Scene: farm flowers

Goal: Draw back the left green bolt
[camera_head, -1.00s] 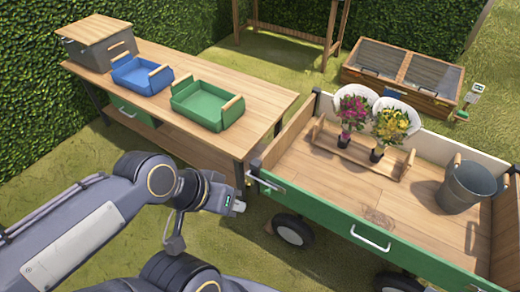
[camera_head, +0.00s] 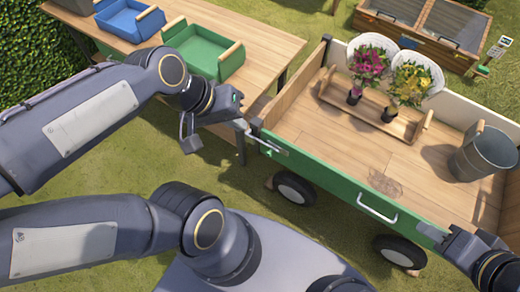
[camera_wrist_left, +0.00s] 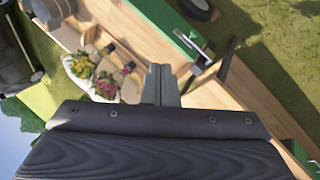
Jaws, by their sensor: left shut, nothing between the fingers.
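The cart's green side panel (camera_head: 330,186) carries a small metal bolt (camera_head: 272,147) at its left end. The bolt also shows as a silver bar on the green panel in the left wrist view (camera_wrist_left: 203,48). My left gripper (camera_head: 243,125) is shut and empty just left of the bolt, by the cart's corner; I cannot tell whether it touches the bolt. Its closed fingers (camera_wrist_left: 161,84) are in the middle of the left wrist view, a little apart from the bolt there. My right gripper (camera_head: 432,233) is at the panel's right part, its fingers too unclear to judge.
A silver handle (camera_head: 377,208) is on the panel's middle. The cart bed holds a wooden carrier (camera_head: 400,127) with two potted flowers and a metal bucket (camera_head: 484,155). A wooden table (camera_head: 262,50) with a green tray (camera_head: 203,50) and a blue tray (camera_head: 128,20) stands close behind my left arm.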

